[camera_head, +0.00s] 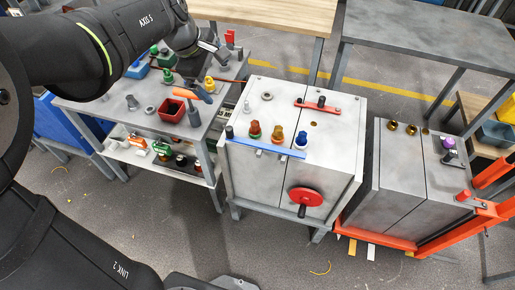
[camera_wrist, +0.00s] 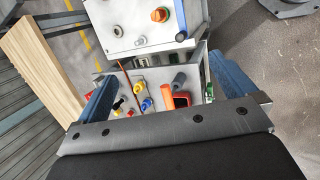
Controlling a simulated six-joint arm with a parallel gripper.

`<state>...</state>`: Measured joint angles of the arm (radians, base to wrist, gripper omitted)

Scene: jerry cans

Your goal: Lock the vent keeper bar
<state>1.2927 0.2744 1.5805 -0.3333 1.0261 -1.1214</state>
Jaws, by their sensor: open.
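A grey metal jerry can (camera_head: 262,175) stands in the middle of the head view. I cannot tell which bar is the vent keeper. In the wrist view the can's top (camera_wrist: 120,22) shows at the upper edge, with an orange cap (camera_wrist: 160,14). My gripper (camera_head: 218,48) is over the back of the left bench, away from both bars. Its blue fingers are spread and empty in the wrist view (camera_wrist: 160,70).
The left bench (camera_head: 125,118) holds a red box (camera_head: 172,109), an orange-topped tool (camera_head: 193,94) and several small fittings. A second grey can (camera_head: 400,170) stands in an orange frame at the right. A red handwheel (camera_head: 305,197) sticks out from the middle can's front.

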